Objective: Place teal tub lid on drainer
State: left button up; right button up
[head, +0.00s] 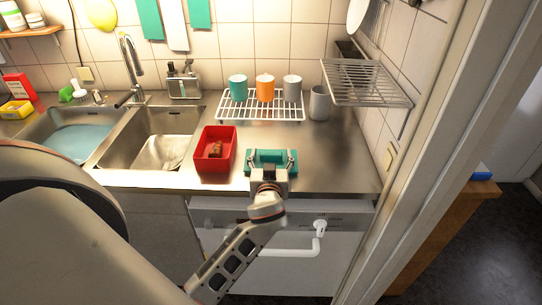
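The teal tub lid (292,167) is at the front of the steel counter, right of a red tub (230,165). My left gripper (269,158) is over it, with its two fingers spread apart and teal showing between and outside them. Whether the fingers touch the lid, and what lies under it, is hidden by the gripper. The white wire drainer (233,120) stands behind, near the tiled wall, with a teal cup (238,88), an orange cup (265,87) and a grey cup (292,88) along its back. My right gripper is not in view.
A grey mug (320,103) stands right of the drainer, under a wall-mounted wire shelf (365,85). The sink (125,152) and tap (132,70) are to the left. The drainer's front part is clear. Counter to the right of the lid is bare.

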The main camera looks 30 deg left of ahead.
aim_at(271, 156)
pick_arm(q)
jog(key=shift+r, duration=0.2)
jog(key=v, duration=0.6)
jog(key=shift+b, duration=0.4)
jog(key=shift+v, duration=0.75)
